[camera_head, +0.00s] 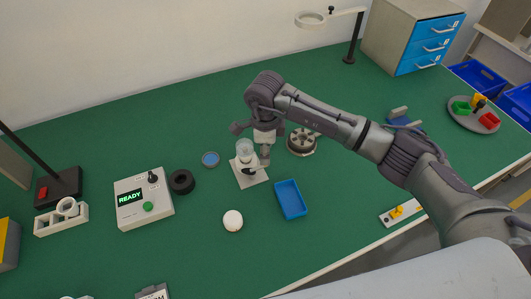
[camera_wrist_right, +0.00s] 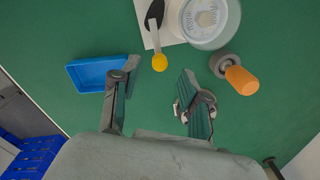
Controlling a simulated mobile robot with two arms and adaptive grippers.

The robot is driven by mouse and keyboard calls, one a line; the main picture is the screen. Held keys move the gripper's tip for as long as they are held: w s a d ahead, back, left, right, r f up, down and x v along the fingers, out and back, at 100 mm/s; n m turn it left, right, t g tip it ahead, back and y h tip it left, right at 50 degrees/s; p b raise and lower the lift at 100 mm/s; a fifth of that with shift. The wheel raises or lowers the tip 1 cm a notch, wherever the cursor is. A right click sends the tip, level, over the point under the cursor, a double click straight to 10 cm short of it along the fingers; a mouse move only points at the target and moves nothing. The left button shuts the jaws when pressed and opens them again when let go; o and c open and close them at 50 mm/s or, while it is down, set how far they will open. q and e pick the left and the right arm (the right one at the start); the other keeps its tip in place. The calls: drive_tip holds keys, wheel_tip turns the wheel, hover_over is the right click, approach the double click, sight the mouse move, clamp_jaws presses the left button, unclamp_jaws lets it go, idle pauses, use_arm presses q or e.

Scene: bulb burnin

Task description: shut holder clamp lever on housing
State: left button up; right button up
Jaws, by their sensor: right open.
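The holder housing, a white square base plate (camera_head: 262,178) with a pale round body (camera_head: 244,148) on it, stands mid-table in the head view. The wrist view shows its round clear-topped body (camera_wrist_right: 207,18) at the top edge. My left gripper is out of view.
A blue tray (camera_head: 291,199) lies right of the housing, and a round grey fixture (camera_head: 302,141) behind it. An orange-ended part (camera_wrist_right: 240,80) is near the right finger in the wrist view. The READY box (camera_head: 143,199), black ring (camera_head: 182,182) and white disc (camera_head: 232,220) lie left and in front.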

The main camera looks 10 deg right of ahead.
sight(255, 169)
wheel_tip(255, 169, down, 2)
drive_tip(key=shift+f, duration=0.7)
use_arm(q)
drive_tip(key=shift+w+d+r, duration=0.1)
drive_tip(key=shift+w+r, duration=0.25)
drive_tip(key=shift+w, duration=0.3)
use_arm(e)
clamp_jaws()
